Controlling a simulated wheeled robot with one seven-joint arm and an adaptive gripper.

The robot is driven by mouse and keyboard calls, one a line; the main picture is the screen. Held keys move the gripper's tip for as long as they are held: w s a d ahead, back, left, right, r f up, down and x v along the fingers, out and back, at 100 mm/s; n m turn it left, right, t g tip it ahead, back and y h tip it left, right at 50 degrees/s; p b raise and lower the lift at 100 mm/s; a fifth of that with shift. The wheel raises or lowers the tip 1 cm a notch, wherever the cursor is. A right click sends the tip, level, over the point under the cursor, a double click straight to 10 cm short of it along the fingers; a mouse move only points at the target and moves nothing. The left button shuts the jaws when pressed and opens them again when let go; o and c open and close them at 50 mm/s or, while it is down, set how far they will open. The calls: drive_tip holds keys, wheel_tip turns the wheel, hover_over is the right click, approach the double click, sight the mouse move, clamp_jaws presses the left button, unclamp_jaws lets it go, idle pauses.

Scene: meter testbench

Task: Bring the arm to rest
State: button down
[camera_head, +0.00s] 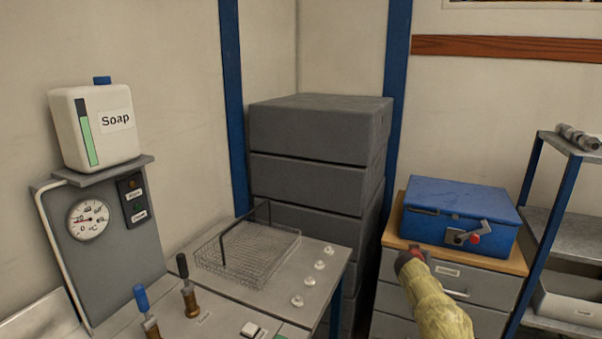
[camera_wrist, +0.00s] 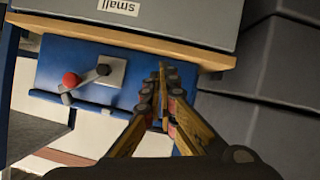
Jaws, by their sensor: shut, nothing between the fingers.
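My gripper (camera_head: 408,259) is in the lower right of the head view, at the end of my yellowish arm. It appears in front of the drawer cabinet (camera_head: 393,297), just left of and below the blue box (camera_head: 462,197). In the wrist view the two fingers of my gripper (camera_wrist: 164,72) meet at the tips, with nothing between them. That view is upside down and shows the blue box (camera_wrist: 58,62) beyond the fingers. Whether the fingers touch the box or cabinet is hard to tell.
The blue box has a lever with a red knob (camera_head: 474,238). A grey shelf rack (camera_head: 545,215) stands to the right. Stacked grey boxes (camera_head: 318,128) stand behind. A bench with a wire basket (camera_head: 250,250), levers and a soap container (camera_head: 95,130) is at left.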

drive_tip(key=s+a+f+n+g+y, duration=0.1)
drive_tip(key=s+f+g, duration=0.15)
drive_tip(key=s, duration=0.45)
drive_tip(key=s+a+f+n+g, duration=0.1)
drive_tip(key=s+f+g, duration=0.15)
drive_tip(key=s, duration=0.45)
drive_tip(key=s+a+r+g+y+p, duration=0.15)
drive_tip(key=s+a+r, duration=0.45)
drive_tip(key=s, duration=0.8)
drive_tip(key=s+a+r+y+p, duration=0.2)
drive_tip(key=s+a+r, duration=0.2)
drive_tip(key=s+a, duration=0.65)
drive_tip(key=s+a+r+g+y+p, duration=0.15)
drive_tip(key=s+a+r, duration=0.3)
drive_tip(key=s, duration=1.25)
wheel_tip(320, 180, up, 7)
drive_tip(key=s+n+t+y+p, duration=0.1)
drive_tip(key=t+p, duration=0.1)
drive_tip(key=shift+s+a, duration=0.35)
